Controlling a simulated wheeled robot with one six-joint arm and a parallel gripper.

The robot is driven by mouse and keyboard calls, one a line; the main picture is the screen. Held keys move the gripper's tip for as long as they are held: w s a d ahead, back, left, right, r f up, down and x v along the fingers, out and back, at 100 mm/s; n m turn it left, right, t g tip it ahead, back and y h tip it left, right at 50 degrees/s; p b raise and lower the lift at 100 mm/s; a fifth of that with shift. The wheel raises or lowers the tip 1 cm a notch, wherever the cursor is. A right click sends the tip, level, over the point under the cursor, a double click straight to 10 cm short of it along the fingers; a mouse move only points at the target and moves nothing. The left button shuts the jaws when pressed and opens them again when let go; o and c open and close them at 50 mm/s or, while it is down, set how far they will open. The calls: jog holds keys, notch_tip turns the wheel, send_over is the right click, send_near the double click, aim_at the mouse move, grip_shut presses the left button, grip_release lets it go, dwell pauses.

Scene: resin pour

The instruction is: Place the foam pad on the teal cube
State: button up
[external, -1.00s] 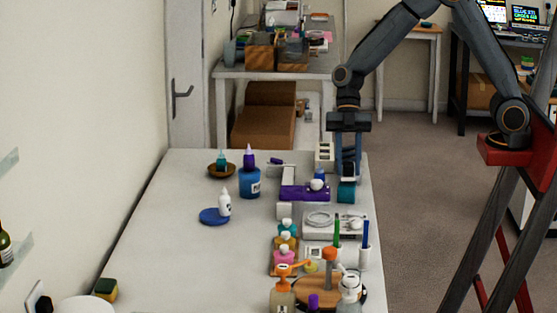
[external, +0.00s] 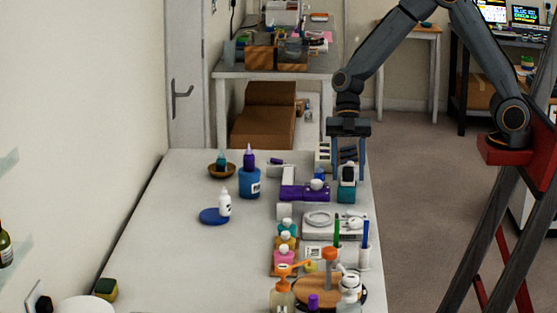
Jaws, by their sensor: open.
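The teal cube (external: 346,195) stands near the right edge of the white table, beside a purple object. A small dark piece with a pale face (external: 347,175), which seems to be the foam pad, appears on top of the cube. It is too small to tell how flat or centred it sits. My gripper (external: 348,177) points down over the cube. Its two blue fingers are spread apart, one on each side of the dark piece, with gaps visible between them and it.
A purple block (external: 304,193) with a white ball-like top lies just left of the cube. A white tray (external: 328,232) with a coiled cable is in front. Bottles and pen holders crowd the table's near right. The table's left half (external: 160,230) is mostly clear.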

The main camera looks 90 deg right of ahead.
jog(key=b+v, duration=0.3)
jog(key=v, duration=0.8)
jog(key=s+d+f+m+h, duration=0.1)
jog(key=s+f+m+h, duration=0.2)
jog(key=s+f+m, duration=0.3)
jog(key=s+d+f+m+t+h, duration=0.1)
jog(key=s+d+f+m+h, duration=0.1)
jog(key=s+f+m, duration=0.5)
jog(key=s+m+h, duration=0.1)
jog(key=s+m, duration=0.3)
jog(key=m, duration=0.1)
jog(key=shift+d+f+h, duration=0.25)
jog(key=shift+f+h, duration=0.05)
